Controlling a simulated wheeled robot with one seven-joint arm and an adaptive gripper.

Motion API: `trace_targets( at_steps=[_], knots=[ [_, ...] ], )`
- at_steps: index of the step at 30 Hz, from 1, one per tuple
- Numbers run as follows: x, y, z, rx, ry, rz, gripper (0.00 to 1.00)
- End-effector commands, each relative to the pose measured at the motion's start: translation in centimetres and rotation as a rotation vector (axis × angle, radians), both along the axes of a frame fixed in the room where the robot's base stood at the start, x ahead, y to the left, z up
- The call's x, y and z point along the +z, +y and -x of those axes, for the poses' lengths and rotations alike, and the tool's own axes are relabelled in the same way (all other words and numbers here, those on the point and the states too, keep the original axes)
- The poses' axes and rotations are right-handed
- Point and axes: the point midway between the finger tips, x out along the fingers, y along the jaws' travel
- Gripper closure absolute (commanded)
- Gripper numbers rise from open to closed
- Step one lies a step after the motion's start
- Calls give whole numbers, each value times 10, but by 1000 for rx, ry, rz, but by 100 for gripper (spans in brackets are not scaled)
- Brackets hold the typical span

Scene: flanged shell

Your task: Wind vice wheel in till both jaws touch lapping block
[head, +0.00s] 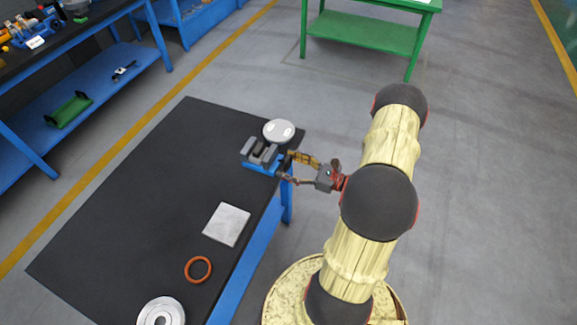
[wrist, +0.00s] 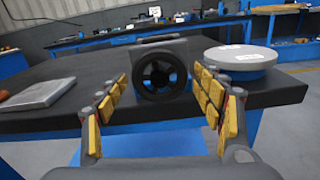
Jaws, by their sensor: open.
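The vice (head: 263,154) has a blue base and grey jaws and stands at the table's right edge in the head view. A grey block (head: 258,147) seems to lie between its jaws; whether both jaws touch it I cannot tell. The vice wheel (wrist: 159,75) is a dark ring facing me in the wrist view, and it hides most of the vice there. My gripper (head: 287,168) is at the wheel's side of the vice. In the wrist view my gripper (wrist: 165,108) is open, its yellow-padded fingers on either side of the wheel, with gaps to it.
A round pale-topped disc (head: 279,131) stands close behind the vice; it is right of the wheel in the wrist view (wrist: 240,56). A square grey plate (head: 227,224), an orange ring (head: 198,269) and a flanged metal part (head: 161,312) lie on the black table (head: 130,210).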

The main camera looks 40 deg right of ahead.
Motion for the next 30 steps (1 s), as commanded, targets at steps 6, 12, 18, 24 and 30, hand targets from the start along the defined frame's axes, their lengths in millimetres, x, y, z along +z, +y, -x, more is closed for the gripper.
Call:
trace_targets(
  at_steps=[6, 12, 18, 24, 30],
  knots=[
    [0, 0, -1, -1, 0, 0, 32],
    [0, 0, -1, 0, 0, 0, 41],
    [0, 0, -1, 0, 0, 0, 53],
    [0, 0, -1, 0, 0, 0, 64],
    [0, 0, -1, 0, 0, 0, 75]
  ],
)
